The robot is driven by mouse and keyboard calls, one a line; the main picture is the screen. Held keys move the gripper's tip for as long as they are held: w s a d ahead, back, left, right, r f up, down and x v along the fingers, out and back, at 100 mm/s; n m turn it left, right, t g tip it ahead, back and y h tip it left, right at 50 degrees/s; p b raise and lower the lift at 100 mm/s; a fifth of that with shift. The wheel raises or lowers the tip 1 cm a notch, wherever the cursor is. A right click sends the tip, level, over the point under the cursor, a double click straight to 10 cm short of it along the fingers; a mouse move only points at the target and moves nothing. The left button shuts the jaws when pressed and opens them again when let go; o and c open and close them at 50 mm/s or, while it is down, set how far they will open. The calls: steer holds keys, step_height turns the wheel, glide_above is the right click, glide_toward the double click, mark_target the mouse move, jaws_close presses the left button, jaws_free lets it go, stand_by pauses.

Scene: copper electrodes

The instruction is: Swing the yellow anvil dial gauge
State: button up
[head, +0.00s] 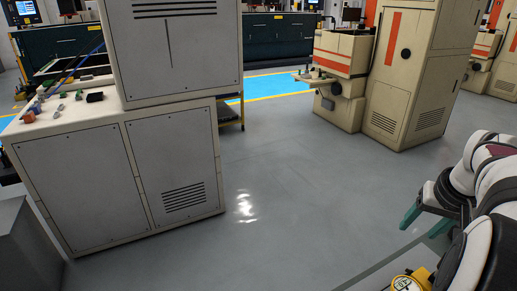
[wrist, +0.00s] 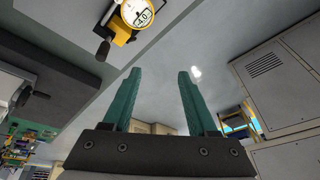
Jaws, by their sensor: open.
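The yellow dial gauge (wrist: 140,14), with a round white face, is at the top edge of the wrist view, partly cut off. It also shows at the bottom edge of the head view (head: 405,283), mostly out of frame. My gripper (wrist: 158,73) has two green fingers spread apart with nothing between them. In the wrist view the gauge is beyond the fingertips and slightly left, apart from them. In the head view my gripper (head: 416,226) is at the right, above the gauge in the picture.
A dark handle or knob (wrist: 104,46) is beside the gauge on a grey surface. A large cream cabinet (head: 75,200) with small parts on top stands at the left of the head view. Cream machines (head: 410,70) stand at the back right. The grey floor between is clear.

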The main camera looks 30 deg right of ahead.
steer(key=s+d+h, duration=0.2)
steer(key=s+d, duration=0.6)
steer(key=d, duration=0.1)
steer(key=shift+m, duration=0.4)
steer(key=x, duration=1)
steer(key=a+x, duration=0.1)
steer(key=x, duration=0.4)
steer(key=shift+f, duration=0.55)
jaws_close()
steer(key=shift+y, duration=0.3)
